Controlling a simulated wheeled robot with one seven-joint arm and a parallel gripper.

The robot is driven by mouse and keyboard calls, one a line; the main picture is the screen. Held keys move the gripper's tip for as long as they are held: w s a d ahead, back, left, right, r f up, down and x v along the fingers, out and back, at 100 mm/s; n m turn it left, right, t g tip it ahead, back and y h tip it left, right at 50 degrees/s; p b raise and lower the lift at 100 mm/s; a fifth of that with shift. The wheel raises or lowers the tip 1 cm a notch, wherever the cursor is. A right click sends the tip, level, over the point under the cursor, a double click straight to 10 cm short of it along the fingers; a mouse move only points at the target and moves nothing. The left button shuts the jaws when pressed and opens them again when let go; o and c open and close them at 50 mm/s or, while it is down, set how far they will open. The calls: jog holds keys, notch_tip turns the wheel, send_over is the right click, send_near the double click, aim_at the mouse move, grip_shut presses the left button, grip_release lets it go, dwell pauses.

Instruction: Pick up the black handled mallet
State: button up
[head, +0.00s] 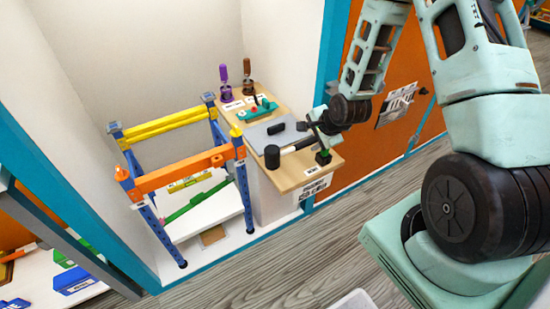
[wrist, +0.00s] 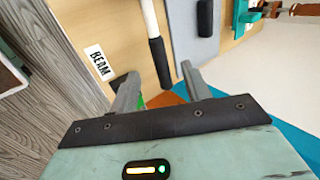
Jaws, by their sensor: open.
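The mallet (head: 289,150) lies on the wooden top of a low cabinet in the head view, with a black head (head: 272,156), a pale shaft and a black grip. In the wrist view, its pale shaft (wrist: 150,17) and black grip (wrist: 161,64) run down the picture, and the head is out of sight. My gripper (head: 317,131) is over the handle end of the mallet. In the wrist view my gripper (wrist: 159,72) is open, with the lower end of the black grip between its fingertips. I cannot tell whether either finger touches it.
A grey plate (head: 262,134) with a black cylinder (wrist: 205,17) lies beside the mallet. A small black and green block (head: 323,157) stands at the near corner. Purple (head: 224,88) and brown (head: 248,80) handled tools stand behind. A blue, orange and yellow frame (head: 180,178) stands left.

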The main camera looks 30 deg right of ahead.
aim_at(301, 145)
jog(key=shift+a+x, duration=0.2)
jog(key=shift+x, duration=1.45)
jog(key=shift+a+x, duration=0.2)
jog(key=shift+x, duration=1.4)
grip_shut()
